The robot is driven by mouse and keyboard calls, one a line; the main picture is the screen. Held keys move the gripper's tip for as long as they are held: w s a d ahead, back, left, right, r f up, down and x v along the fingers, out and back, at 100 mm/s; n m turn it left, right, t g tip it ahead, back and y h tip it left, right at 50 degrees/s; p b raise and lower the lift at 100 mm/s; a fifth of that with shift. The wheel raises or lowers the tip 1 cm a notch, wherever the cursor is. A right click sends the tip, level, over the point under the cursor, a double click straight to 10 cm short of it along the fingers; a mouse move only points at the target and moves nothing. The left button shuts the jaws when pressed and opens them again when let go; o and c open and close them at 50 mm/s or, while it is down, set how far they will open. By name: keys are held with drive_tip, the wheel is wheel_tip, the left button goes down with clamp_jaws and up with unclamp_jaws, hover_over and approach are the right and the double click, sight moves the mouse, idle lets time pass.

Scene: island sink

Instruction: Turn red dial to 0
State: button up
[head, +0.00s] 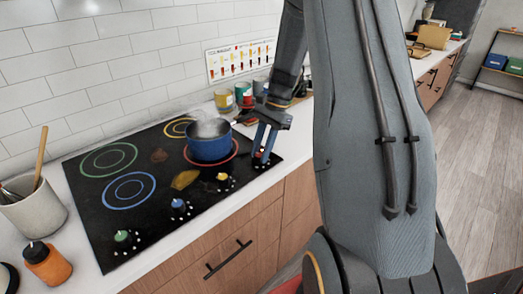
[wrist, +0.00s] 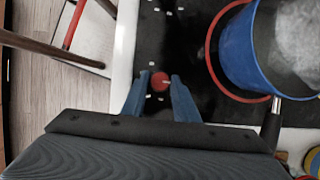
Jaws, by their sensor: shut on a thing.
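The red dial (wrist: 159,81) sits on the black cooktop near its edge, with white marks around it. A short light line shows on its top. In the wrist view my gripper (wrist: 157,85) has its two blue fingers on either side of the dial, closed on it. In the head view my gripper (head: 263,146) points down at the right end of the cooktop (head: 145,215), and the fingers mostly hide the dial. Which mark the dial points at is too small to tell.
A blue pot (head: 209,146) with steam stands on the red-ringed burner, close beside my gripper; its side also shows in the wrist view (wrist: 238,52). Yellow (head: 223,179), blue (head: 179,205) and green (head: 122,237) dials line the front edge. Cups stand behind.

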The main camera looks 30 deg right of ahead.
drive_tip(key=shift+n, duration=0.3)
drive_tip(key=o, duration=1.1)
drive_tip(key=shift+c, duration=0.2)
drive_tip(key=shift+r, duration=0.1)
drive_tip(key=b+v, duration=0.2)
drive_tip(key=v, duration=0.5)
drive_tip(key=shift+r, duration=0.25)
drive_tip(key=shift+w, duration=0.1)
